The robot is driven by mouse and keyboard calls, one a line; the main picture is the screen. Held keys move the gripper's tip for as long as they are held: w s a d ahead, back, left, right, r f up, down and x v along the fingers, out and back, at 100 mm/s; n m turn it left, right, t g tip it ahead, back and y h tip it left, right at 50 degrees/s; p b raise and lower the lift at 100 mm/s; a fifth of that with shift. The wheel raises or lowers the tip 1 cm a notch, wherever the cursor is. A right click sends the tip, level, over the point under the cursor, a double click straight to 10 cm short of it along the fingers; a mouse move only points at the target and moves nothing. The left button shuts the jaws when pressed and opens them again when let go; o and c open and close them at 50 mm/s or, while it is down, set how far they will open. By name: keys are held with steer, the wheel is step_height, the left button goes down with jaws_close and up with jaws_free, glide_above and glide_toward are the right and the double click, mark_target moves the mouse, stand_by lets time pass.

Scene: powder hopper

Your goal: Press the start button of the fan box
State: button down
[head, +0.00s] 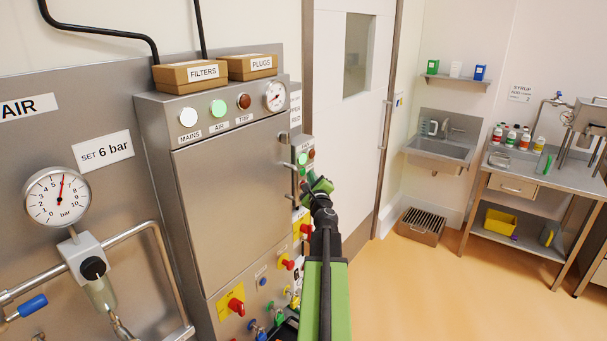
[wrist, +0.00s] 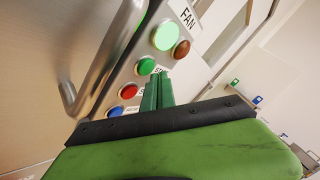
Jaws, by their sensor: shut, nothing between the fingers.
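The fan box, labelled FAN (wrist: 188,16), fills the upper middle of the wrist view. Its face carries a brightly lit pale green lamp (wrist: 166,36), a dark red-brown lamp (wrist: 181,50), a green button (wrist: 146,66), a red button (wrist: 129,91) and a blue button (wrist: 116,111). The green button's label is mostly hidden behind my fingers; an S shows. My gripper (wrist: 160,76) is shut and empty, its green tips just right of the green button. I cannot tell whether they touch the box. In the head view my gripper (head: 318,185) is in front of the box (head: 307,143), partly covering it.
A steel cabinet (head: 235,180) with a bar handle (head: 294,183) stands directly left of the box. Red rotary switches (head: 236,306) sit below. A white door (head: 352,110) is to the right. The floor (head: 420,285) on the right is open.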

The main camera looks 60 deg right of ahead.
steer(key=s, duration=0.5)
stand_by(0.3)
stand_by(0.7)
